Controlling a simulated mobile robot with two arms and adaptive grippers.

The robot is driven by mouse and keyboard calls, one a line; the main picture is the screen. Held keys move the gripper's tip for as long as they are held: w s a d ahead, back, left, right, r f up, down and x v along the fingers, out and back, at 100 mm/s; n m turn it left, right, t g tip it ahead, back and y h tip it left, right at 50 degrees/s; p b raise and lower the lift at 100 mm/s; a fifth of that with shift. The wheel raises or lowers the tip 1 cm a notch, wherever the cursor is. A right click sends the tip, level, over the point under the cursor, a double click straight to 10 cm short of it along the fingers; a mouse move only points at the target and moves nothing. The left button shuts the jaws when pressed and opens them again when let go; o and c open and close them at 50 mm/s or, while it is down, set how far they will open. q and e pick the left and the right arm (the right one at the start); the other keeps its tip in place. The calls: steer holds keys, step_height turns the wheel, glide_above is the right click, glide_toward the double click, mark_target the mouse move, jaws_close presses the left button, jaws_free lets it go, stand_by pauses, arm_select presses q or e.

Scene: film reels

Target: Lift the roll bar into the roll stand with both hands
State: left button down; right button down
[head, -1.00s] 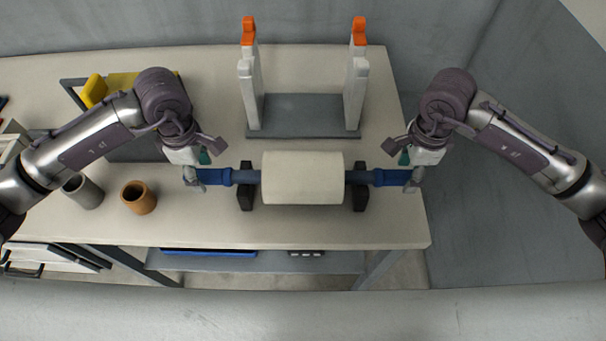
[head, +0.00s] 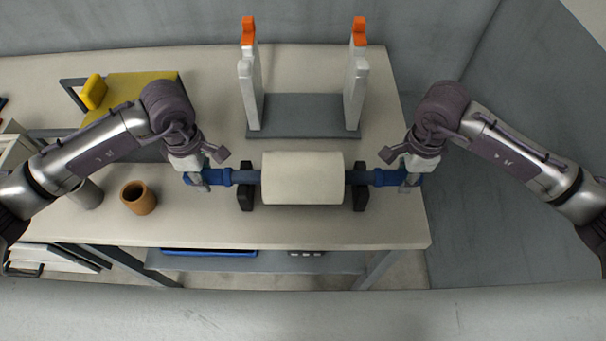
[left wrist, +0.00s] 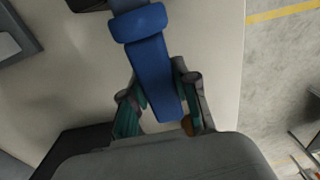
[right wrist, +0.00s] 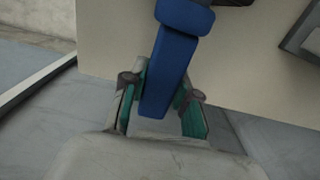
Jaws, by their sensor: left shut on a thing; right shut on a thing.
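The roll bar (head: 302,178) carries a thick cream roll in its middle and a blue handle at each end. It lies level across two black cradles (head: 246,194) on the table. My left gripper (head: 203,180) is shut on the left blue handle, which also shows between the fingers in the left wrist view (left wrist: 153,72). My right gripper (head: 408,180) is shut on the right blue handle, seen between the fingers in the right wrist view (right wrist: 168,75). The roll stand (head: 303,115), with a grey base and two white uprights tipped orange, stands behind the roll.
The table (head: 330,228) is clear between the roll and the stand. A brown cup (head: 138,198) and a grey cup (head: 86,193) stand at the left. A yellow-topped item (head: 135,90) lies behind my left arm. A wall (head: 470,200) is at the right.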

arm_select(q)
steer(key=shift+w+r, duration=0.1)
steer(key=shift+r, duration=0.15)
arm_select(e)
steer(key=shift+w+r, duration=0.1)
steer(key=shift+r, duration=0.1)
